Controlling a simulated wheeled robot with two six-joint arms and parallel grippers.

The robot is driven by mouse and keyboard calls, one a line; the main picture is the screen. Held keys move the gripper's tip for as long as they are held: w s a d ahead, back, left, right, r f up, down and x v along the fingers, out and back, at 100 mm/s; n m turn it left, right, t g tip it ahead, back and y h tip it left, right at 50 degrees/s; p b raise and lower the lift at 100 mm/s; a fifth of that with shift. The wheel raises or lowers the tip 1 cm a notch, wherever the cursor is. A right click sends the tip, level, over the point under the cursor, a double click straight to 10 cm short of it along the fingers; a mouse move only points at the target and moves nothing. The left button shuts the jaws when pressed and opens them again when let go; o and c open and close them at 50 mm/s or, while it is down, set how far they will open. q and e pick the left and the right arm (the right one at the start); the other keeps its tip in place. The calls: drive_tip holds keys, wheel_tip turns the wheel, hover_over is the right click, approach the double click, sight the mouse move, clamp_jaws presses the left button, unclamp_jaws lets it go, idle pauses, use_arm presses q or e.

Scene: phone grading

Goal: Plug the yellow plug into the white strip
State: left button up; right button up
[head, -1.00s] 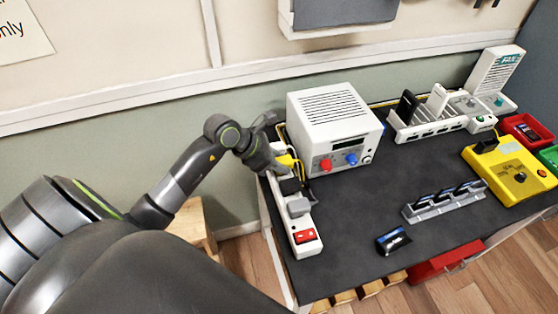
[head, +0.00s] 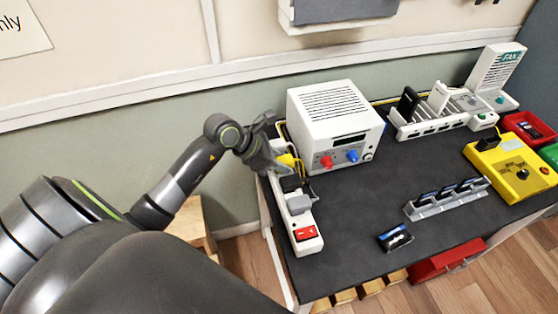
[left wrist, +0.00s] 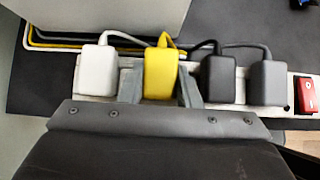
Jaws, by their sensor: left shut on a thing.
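The white strip (head: 304,227) lies along the left edge of the dark bench, with a red switch (head: 305,234) at its near end. The yellow plug (head: 287,160) is over the strip's far part. In the left wrist view the yellow plug (left wrist: 160,75) stands in line between a white plug (left wrist: 96,70) and a black plug (left wrist: 217,78), with a grey plug (left wrist: 268,82) beyond. My left gripper (left wrist: 160,90) is shut on the yellow plug, one finger on each side. The plug's underside is hidden, so I cannot tell how deep it sits. My right gripper is not in view.
A white power supply (head: 335,125) stands just right of the strip's far end. A phone (head: 394,238), a grey rack (head: 446,198), a yellow tester (head: 512,170) and a white charging rack (head: 432,122) are further right.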

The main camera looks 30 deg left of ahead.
use_arm(q)
drive_tip(key=shift+s+a+f, duration=0.1)
drive_tip(key=shift+s+f, duration=0.05)
drive_tip(key=shift+f, duration=0.15)
